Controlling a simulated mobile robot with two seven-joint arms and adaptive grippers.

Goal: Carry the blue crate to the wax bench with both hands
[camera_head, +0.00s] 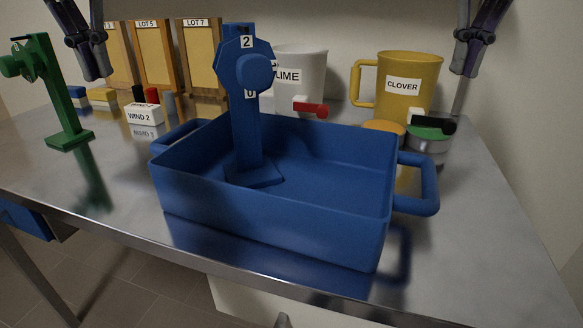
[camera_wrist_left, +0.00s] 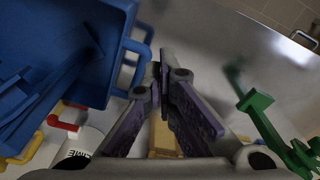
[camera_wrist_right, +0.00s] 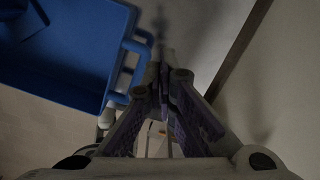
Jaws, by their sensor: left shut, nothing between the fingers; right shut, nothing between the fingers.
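The blue crate (camera_head: 270,225) sits on a shiny metal bench top near its front edge, with a loop handle on its left side (camera_head: 180,132) and one on its right side (camera_head: 422,185). A blue stand (camera_head: 247,120) marked 2 and 0 is upright inside it. My left gripper (camera_head: 98,75) is shut and empty, above the bench left of the crate. My right gripper (camera_head: 462,72) is shut and empty, above the bench right of the crate. Part of the crate shows in the left wrist view (camera_wrist_left: 112,70) and the right wrist view (camera_wrist_right: 75,85). Neither gripper touches it.
A green stand (camera_head: 58,95) is at left. Behind the crate are LOT boards (camera_head: 155,55), a WIND 2 block (camera_head: 143,114), a white mug (camera_head: 308,75), a yellow CLOVER mug (camera_head: 408,80) and a green-lidded tin (camera_head: 428,145). Bare bench (camera_head: 490,215) lies at right.

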